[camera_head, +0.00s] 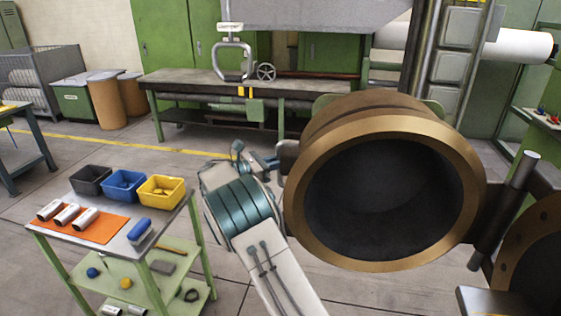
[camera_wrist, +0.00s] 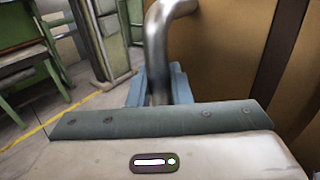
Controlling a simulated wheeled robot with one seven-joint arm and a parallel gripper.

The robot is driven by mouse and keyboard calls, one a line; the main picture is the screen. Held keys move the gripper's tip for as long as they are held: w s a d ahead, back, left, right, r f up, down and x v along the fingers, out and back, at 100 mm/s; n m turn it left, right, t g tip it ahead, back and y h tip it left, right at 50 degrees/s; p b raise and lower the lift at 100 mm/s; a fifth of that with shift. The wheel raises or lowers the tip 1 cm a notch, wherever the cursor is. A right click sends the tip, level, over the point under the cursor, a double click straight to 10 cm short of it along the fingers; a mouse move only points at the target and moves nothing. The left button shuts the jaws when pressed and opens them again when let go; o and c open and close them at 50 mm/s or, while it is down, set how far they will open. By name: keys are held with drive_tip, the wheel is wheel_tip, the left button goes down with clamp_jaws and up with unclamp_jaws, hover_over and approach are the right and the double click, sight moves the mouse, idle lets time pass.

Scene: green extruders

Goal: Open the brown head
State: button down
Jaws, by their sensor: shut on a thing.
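The brown head (camera_head: 305,215) is a large, thick brown ring with a dark, open bore facing the head camera. Its brown outer wall also shows at the right in the wrist view (camera_wrist: 228,50). A bent silver handle (camera_wrist: 158,40) stands beside that wall. My gripper (camera_wrist: 157,88) is shut on the handle, with the blue-grey fingers on both sides of the bar. In the head view my gripper (camera_head: 270,163) is at the left side of the head, where the handle is mostly hidden.
A dark hinge post (camera_head: 505,210) and a second brown flange (camera_head: 543,235) stand to the right. A cart (camera_head: 165,222) with coloured bins and metal cylinders is at the left. A workbench (camera_head: 195,80) stands behind. Floor between cart and bench is clear.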

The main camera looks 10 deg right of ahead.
drive_tip(key=c, duration=1.4)
unclamp_jaws()
drive_tip(key=shift+a, duration=0.1)
drive_tip(key=b+v, duration=0.3)
drive_tip(key=v, duration=1)
drive_tip(key=shift+s+a, duration=0.2)
drive_tip(key=shift+a, duration=0.2)
